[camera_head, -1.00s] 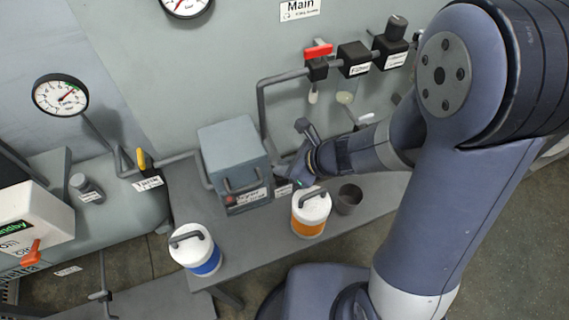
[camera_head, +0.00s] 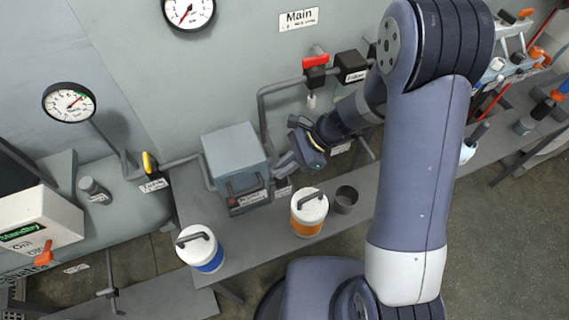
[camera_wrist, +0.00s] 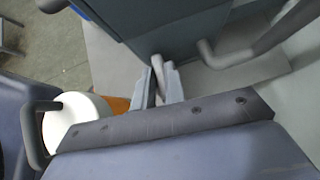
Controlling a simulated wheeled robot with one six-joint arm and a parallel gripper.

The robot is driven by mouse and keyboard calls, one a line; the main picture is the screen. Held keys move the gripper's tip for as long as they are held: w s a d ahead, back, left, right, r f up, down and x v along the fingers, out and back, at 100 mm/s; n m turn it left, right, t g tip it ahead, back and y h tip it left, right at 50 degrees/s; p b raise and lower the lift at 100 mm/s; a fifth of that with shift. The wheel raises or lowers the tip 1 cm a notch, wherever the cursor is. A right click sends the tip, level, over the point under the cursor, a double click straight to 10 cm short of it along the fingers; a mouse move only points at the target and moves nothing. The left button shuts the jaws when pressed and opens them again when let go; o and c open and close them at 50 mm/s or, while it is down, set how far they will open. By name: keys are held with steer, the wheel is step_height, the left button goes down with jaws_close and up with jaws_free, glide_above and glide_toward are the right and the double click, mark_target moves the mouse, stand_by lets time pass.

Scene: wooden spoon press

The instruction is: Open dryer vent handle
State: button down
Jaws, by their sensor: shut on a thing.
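The dryer looks to be the grey-blue box (camera_head: 234,158) on the bench, with a dark bar handle on its front. It also shows in the wrist view (camera_wrist: 175,22). My gripper (camera_head: 281,166) is at the box's right side. In the wrist view the two fingers (camera_wrist: 160,84) are closed around a small grey lever, which I take as the vent handle (camera_wrist: 157,66), close to the box's lower edge. The lever's lower part is hidden between the fingers. In the head view the grip itself is too small to make out.
An orange-and-white canister (camera_head: 309,213), a dark cup (camera_head: 345,199) and a blue-and-white canister (camera_head: 199,248) stand on the bench (camera_head: 262,240). A grey pipe (camera_head: 262,112) rises behind the box to a red-handled valve (camera_head: 315,66).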

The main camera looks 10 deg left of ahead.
steer(key=shift+n+g, duration=0.5)
steer(key=shift+n, duration=0.2)
steer(key=c, duration=1.5)
jaws_free()
steer(key=shift+o, duration=0.2)
steer(key=v, duration=1)
steer(key=shift+r, duration=0.45)
steer(key=shift+w, duration=0.1)
